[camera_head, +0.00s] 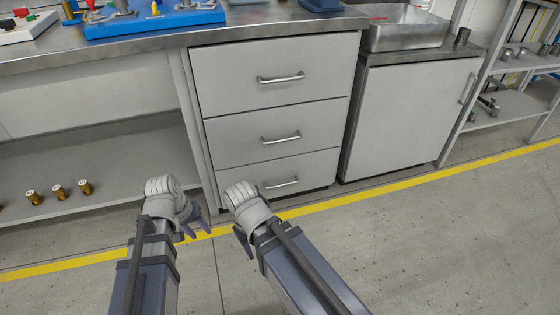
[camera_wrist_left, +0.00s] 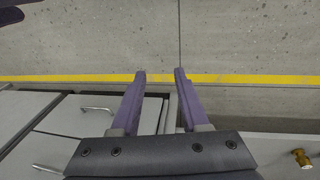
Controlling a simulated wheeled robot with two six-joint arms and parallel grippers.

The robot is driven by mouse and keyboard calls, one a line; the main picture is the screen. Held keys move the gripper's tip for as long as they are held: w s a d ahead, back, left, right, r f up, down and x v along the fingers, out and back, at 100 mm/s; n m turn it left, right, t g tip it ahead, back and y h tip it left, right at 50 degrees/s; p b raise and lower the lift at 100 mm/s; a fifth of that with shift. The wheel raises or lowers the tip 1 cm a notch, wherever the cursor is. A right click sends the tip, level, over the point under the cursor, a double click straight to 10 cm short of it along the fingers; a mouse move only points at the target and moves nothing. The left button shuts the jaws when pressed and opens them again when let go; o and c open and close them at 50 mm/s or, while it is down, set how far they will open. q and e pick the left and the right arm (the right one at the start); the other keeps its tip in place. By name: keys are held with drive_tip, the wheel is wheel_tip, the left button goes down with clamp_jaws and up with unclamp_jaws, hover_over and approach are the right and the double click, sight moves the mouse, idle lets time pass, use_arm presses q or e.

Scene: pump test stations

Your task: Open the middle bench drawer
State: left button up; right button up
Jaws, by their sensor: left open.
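The bench drawer unit (camera_head: 203,80) has three pale grey drawers stacked, all closed. The middle drawer (camera_head: 235,137) has a silver bar handle (camera_head: 281,138) across its front. My left gripper (camera_head: 193,222) is open and empty, pointing down in front of the drawer unit's lower left corner, apart from the handle. In the left wrist view its two fingers (camera_wrist_left: 160,76) stand apart with floor between them. Two drawer handles show at the left there; I cannot tell which is which. My right gripper (camera_head: 243,242) is low in front of the bottom drawer, its fingers partly hidden by its wrist.
The top drawer handle (camera_head: 281,78) and bottom drawer handle (camera_head: 281,183) are above and below. A closed cabinet (camera_head: 405,115) stands right, under a sink (camera_head: 408,35). Several brass parts (camera_head: 59,192) sit on the low shelf at left. The floor beyond the yellow line (camera_head: 400,185) is clear.

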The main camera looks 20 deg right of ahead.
use_arm(q)
drive_tip(key=w+d+f+n+h+b, duration=0.2)
drive_tip(key=w+d+f+h+b, duration=0.1)
drive_tip(key=w+d+f+b, duration=0.25)
drive_tip(key=n+t+h+b, duration=0.2)
drive_tip(key=n+t+h, duration=0.2)
drive_tip(key=n+h, duration=0.5)
approach(276, 142)
drive_tip(key=shift+m+h, duration=0.3)
drive_tip(key=shift+m, duration=0.1)
drive_tip(key=x, duration=0.4)
drive_tip(key=shift+f, duration=0.25)
use_arm(e)
wheel_tip(276, 142, down, 10)
drive_tip(key=shift+r, duration=0.25)
use_arm(q)
drive_tip(key=b+x, duration=0.1)
drive_tip(key=x, duration=0.6)
drive_tip(key=shift+w+d+f, duration=0.1)
drive_tip(key=shift+w+d, duration=0.15)
use_arm(e)
drive_tip(key=shift+f, duration=0.85)
use_arm(q)
drive_tip(key=shift+c, duration=0.3)
